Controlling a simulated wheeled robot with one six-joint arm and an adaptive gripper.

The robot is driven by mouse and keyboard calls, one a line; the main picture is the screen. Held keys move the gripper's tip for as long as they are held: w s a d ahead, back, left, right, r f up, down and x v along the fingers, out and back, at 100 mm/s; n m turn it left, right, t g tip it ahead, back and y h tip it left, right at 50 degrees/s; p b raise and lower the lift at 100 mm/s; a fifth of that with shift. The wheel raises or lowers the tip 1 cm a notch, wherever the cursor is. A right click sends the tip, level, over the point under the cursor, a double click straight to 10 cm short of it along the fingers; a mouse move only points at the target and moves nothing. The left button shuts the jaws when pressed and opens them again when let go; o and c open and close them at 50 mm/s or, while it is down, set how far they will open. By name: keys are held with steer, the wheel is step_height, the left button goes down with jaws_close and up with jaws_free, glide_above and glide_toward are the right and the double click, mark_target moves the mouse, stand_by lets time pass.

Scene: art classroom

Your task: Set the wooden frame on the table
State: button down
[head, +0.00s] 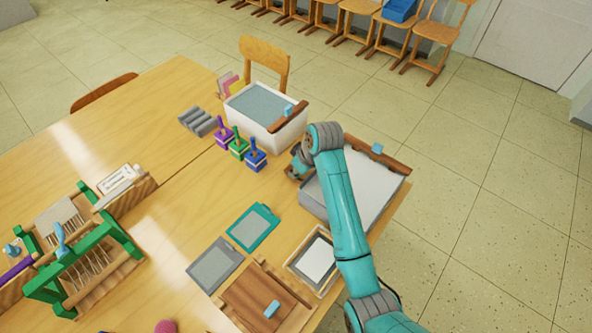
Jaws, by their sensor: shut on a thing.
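I cannot tell whether this or a held piece is the task's frame.
A white bin (285,138) with grey contents stands behind three colored-handled tools (240,148). A teal clipboard (252,228), a grey board (214,265) and a brown board (252,299) lie in front. A green-and-wood loom (78,262) stands left. The table's middle is clear.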

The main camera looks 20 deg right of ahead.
steer(key=c, duration=1.2)
jaws_free()
steer(key=v, duration=1.2)
steer(key=shift+w, duration=0.1)
